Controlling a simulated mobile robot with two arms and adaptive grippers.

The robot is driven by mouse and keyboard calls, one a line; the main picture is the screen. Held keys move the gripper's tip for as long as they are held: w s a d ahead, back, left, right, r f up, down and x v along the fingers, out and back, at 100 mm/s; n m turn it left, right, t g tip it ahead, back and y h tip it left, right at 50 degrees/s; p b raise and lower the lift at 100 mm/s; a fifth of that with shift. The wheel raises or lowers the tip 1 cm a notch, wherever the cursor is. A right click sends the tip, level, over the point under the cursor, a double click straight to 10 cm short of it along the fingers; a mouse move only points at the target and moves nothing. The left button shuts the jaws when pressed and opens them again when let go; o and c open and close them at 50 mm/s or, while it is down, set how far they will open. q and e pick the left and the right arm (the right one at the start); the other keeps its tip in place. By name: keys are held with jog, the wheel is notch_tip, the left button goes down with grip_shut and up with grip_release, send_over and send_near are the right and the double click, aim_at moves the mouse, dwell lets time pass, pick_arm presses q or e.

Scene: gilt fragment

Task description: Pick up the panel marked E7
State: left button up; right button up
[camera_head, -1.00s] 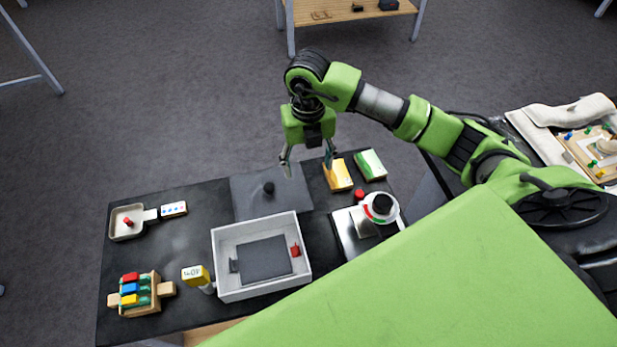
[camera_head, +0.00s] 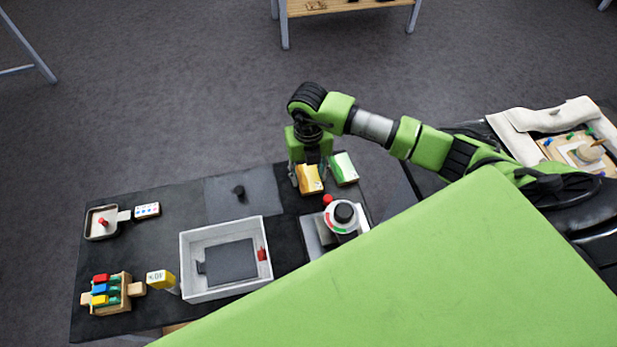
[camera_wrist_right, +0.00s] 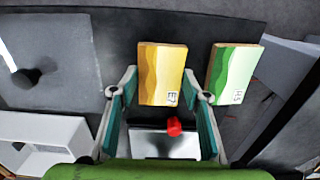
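The panel marked E7 (camera_wrist_right: 162,70) is a yellow and orange block with a wavy pattern, lying on the dark table. It also shows in the head view (camera_head: 311,181), under my right gripper (camera_head: 308,176). In the wrist view my right gripper (camera_wrist_right: 159,76) is open, with one teal finger on each side of the yellow panel. A gap shows at the left finger; whether the right finger touches the panel's edge I cannot tell. My left gripper is not in view.
A green and white panel (camera_wrist_right: 235,74) lies close to the right finger. A red button (camera_head: 328,199) and a round dial device (camera_head: 343,217) stand in front. A grey tray (camera_head: 187,272) and a dark plate with a knob (camera_head: 239,190) are to the left.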

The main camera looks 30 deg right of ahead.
jog(key=c, duration=0.5)
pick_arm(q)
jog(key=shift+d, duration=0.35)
pick_arm(e)
jog(key=shift+o, duration=0.2)
jog(key=shift+r, duration=0.1)
